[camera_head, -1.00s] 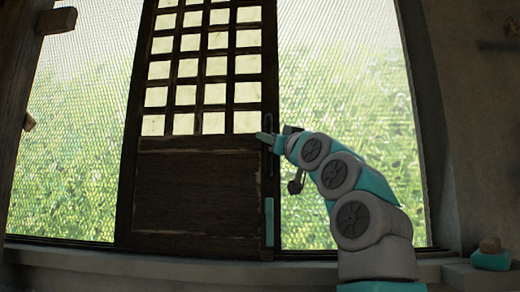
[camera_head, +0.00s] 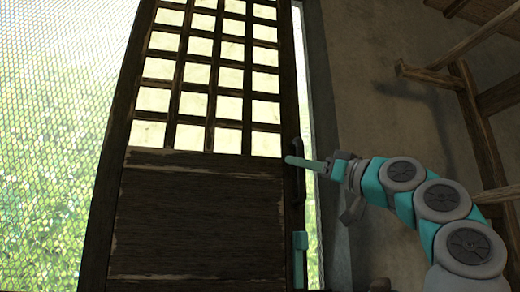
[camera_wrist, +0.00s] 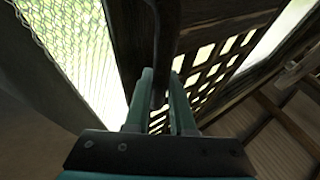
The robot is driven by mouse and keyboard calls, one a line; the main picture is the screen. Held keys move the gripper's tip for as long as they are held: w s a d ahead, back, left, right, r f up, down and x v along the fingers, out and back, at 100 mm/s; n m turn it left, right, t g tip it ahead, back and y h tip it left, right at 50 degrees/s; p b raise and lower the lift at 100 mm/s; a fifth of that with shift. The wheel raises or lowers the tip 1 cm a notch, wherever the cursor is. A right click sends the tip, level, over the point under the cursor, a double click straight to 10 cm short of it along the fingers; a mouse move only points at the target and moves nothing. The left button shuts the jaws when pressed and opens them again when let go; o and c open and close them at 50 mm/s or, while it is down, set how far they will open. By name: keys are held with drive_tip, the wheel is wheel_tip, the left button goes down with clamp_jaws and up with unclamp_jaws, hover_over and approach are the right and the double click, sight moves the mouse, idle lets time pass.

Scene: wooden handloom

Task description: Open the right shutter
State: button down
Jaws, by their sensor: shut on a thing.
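The right shutter (camera_head: 200,215) is a dark wooden panel with a lattice of pale panes above and a solid board below. It stands upright near the right side of the window. A dark vertical handle (camera_head: 297,148) is on its right edge. My gripper (camera_head: 295,162) reaches in from the right and is shut on the handle. In the wrist view, the fingers of my gripper (camera_wrist: 161,88) stand on either side of the dark handle bar (camera_wrist: 165,35), with the lattice behind. The exact contact is too dark to see.
Bright mesh window (camera_head: 55,130) fills the left; only a narrow bright strip shows right of the shutter. A grey wall (camera_head: 365,95) and a wooden frame (camera_head: 470,110) stand at the right. A teal strip (camera_head: 300,255) sits low on the shutter's right edge.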

drive_tip(key=w+d+p, duration=0.1)
drive_tip(key=d+p, duration=0.1)
drive_tip(key=d, duration=0.5)
drive_tip(key=shift+w+d+r+p, duration=0.15)
drive_tip(key=shift+w+d+p, duration=0.15)
drive_tip(key=shift+w+p, duration=0.1)
drive_tip(key=c, duration=0.8)
unclamp_jaws()
drive_tip(key=shift+o, duration=0.2)
drive_tip(key=b+v, duration=0.2)
drive_tip(key=v, duration=0.5)
drive_tip(key=shift+s+d+f+b, duration=0.2)
drive_tip(key=shift+f+b, duration=0.1)
drive_tip(key=shift+b, duration=0.1)
